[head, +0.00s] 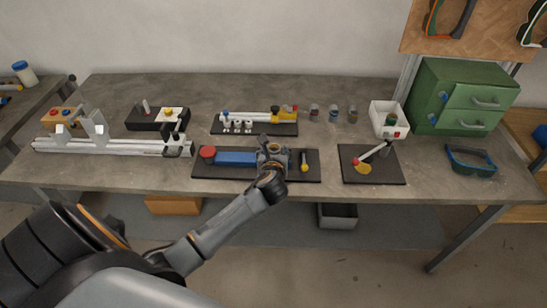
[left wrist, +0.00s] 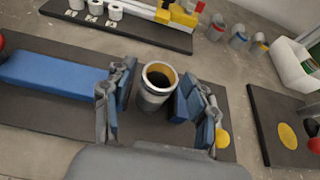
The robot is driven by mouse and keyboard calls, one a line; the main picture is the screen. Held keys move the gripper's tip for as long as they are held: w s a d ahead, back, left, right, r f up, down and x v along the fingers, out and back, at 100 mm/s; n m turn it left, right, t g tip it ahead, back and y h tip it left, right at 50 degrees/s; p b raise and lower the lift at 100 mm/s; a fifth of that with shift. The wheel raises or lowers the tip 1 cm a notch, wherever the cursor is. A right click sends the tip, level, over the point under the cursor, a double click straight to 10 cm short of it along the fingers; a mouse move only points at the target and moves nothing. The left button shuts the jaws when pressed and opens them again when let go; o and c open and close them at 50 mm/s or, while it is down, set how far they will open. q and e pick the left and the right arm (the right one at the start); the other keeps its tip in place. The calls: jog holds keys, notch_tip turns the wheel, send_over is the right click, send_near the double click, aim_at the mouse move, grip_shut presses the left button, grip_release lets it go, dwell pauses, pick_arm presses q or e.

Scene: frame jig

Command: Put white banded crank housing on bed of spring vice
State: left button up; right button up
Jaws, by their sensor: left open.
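The spring vice (head: 235,158) lies at the front middle of the bench, with a blue slide, a red knob and a dark base. A pale grey cylinder with a light band and yellowish inner wall, apparently the white banded crank housing (left wrist: 157,88), stands upright near the right end of the blue slide. My left gripper (head: 271,152) is over that end of the vice. In the left wrist view its open fingers (left wrist: 157,108) are on either side of the housing, with visible gaps. The housing's foot is partly hidden, so its seating on the bed cannot be told. My right gripper is not in view.
Several small banded cylinders (head: 333,113) stand behind, right of a board with white and yellow parts (head: 255,122). A black board with a yellow disc (head: 372,178) lies right of the vice. A long pale rail fixture (head: 110,147) is at left.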

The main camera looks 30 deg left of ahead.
pick_arm(q)
jog(key=v, duration=0.7)
jog(key=shift+s, duration=0.1)
